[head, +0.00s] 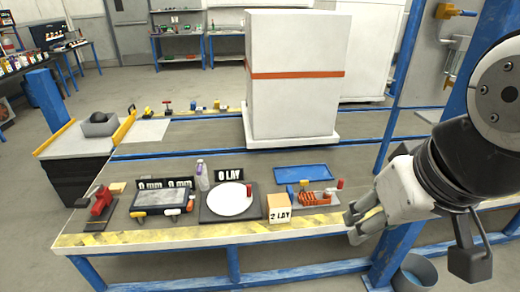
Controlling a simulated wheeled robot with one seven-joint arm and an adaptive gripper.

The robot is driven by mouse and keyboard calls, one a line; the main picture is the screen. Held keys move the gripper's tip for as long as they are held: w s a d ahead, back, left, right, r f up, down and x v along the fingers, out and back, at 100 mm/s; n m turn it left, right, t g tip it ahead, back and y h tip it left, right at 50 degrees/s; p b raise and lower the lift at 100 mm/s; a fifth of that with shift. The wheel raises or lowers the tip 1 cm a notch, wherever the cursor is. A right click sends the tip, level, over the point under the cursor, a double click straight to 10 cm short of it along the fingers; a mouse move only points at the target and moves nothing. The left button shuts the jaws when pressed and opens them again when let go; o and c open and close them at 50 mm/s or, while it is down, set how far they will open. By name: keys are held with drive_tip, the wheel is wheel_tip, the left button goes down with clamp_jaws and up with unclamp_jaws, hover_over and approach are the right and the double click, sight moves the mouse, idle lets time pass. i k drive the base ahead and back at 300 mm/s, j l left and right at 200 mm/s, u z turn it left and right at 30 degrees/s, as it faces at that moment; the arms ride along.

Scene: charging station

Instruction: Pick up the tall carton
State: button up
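A slim white bottle-like container (202,175) with a purplish top stands behind the plate's left side. A very large white box (292,100) with an orange band stands at the back on a white base. I cannot tell for sure which of these is the tall carton. My gripper (354,224) is at the right, over the bench's front edge, right of the tan carton and apart from it. Its fingers look parted and empty.
An orange part in a grey tray (318,198) lies between the tan carton and my gripper. A blue tray (302,174) lies behind it. A tablet-like device (160,198) and a red clamp (101,203) lie left. A blue post stands right. The strip before the large box is clear.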

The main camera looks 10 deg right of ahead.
sight(278, 207)
drive_tip(key=i+l+u, duration=0.3)
drive_tip(key=i+l, duration=0.15)
drive_tip(key=l, duration=0.25)
drive_tip(key=i+l+u, duration=0.15)
drive_tip(key=l, duration=0.2)
drive_tip(key=i+l+u, duration=0.15)
drive_tip(key=l, duration=0.25)
drive_tip(key=i, duration=0.05)
